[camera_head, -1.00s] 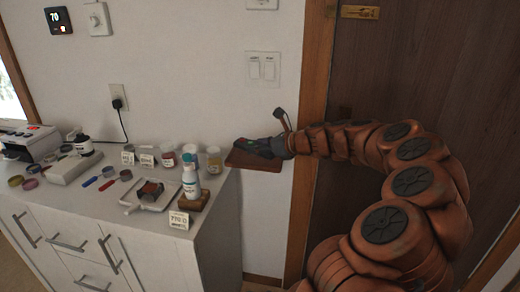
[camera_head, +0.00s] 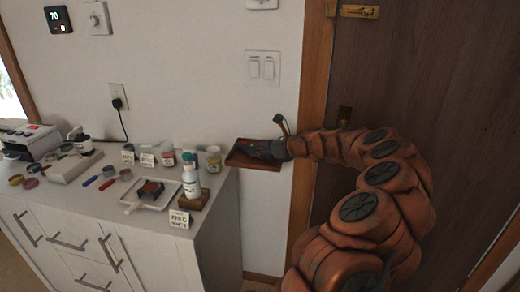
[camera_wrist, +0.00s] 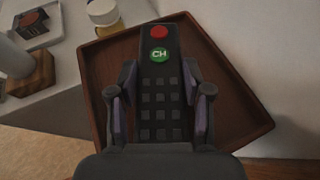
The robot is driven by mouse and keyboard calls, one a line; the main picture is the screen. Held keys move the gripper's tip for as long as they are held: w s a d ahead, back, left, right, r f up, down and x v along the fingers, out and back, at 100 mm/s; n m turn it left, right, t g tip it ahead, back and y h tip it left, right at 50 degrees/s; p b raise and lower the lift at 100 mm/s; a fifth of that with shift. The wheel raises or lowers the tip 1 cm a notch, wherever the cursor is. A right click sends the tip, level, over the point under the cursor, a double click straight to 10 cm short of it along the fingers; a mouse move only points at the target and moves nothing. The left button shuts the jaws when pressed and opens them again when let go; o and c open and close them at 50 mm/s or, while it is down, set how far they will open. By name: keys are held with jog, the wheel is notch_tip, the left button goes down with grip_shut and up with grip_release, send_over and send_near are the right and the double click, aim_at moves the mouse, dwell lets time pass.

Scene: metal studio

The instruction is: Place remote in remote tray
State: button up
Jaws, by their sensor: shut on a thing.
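The remote (camera_wrist: 160,85) is dark, with a red button and a green "CH" button, and fills the middle of the wrist view. My gripper (camera_wrist: 155,90) is shut on it, one finger on each long side. The remote tray (camera_wrist: 235,95) is a reddish-brown wooden tray with a raised rim, right below the remote in the wrist view. In the head view the tray (camera_head: 240,158) sits against the wall at the right end of the counter, and my gripper (camera_head: 262,149) is over it. Whether the remote touches the tray floor I cannot tell.
The white counter (camera_head: 150,222) holds a white and blue bottle (camera_head: 190,178) on a wooden block, several jars, a small white tray (camera_head: 150,195) and a price card (camera_head: 179,219), left of the tray. A door (camera_head: 400,70) stands at right.

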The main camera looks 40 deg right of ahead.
jog(key=shift+f, duration=0.3)
